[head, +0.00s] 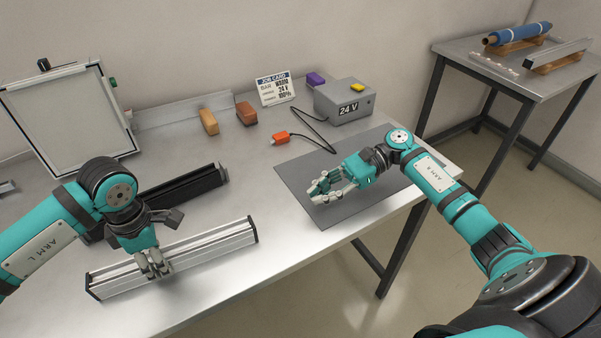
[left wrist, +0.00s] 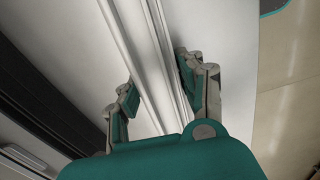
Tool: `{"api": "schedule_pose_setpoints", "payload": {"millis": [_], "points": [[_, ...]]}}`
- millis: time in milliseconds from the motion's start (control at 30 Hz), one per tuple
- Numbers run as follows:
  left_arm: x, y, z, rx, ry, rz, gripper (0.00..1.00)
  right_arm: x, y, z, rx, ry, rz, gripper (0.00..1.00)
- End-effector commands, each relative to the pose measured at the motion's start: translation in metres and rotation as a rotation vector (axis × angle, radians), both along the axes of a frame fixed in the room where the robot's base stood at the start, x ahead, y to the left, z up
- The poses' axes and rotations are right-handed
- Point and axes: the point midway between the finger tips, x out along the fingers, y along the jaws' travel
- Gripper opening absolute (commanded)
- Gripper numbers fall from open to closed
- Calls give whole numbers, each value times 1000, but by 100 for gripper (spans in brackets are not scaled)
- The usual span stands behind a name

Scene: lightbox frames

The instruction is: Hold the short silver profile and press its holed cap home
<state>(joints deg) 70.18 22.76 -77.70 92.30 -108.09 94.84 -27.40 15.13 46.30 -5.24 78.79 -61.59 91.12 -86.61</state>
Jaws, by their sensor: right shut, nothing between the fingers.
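The short silver profile (head: 205,245) lies along the front of the table, with dark ends at left (head: 91,285) and right (head: 252,229). Holes in the end caps are too small to make out. My left gripper (head: 153,266) is on the profile left of its middle. In the left wrist view, its fingers (left wrist: 158,82) sit against both long sides of the grooved profile (left wrist: 140,40). My right gripper (head: 325,190) is shut and empty, low over the dark grey mat (head: 315,212), right of the profile and apart from it.
A black profile (head: 190,187) lies behind the silver one, partly behind my left arm. Orange and brown blocks (head: 208,121) stand behind. The table between profile and mat is clear.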

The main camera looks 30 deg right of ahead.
Motion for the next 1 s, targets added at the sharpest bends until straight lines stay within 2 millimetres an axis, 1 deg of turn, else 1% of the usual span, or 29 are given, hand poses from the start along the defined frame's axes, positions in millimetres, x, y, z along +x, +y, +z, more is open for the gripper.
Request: {"api": "schedule_pose_setpoints", "payload": {"millis": [33,200,467,567,667,900,1000], "points": [[0,0,0,0,-1,1,43,0,0,0,0,0,0,0],[0,0,0,0,-1,1,65,0,0,0,0,0,0,0],[0,0,1,0,-1,0,65,0,0,0,0,0,0,0],[1,0,7,0,-3,0,65,0,0,0,0,0,0,0],[1,0,20,0,-3,0,65,0,0,0,0,0,0,0],[1,0,72,0,-5,0,65,0,0,0,0,0,0,0],[1,0,91,0,-4,0,65,0,0,0,0,0,0,0]]}}
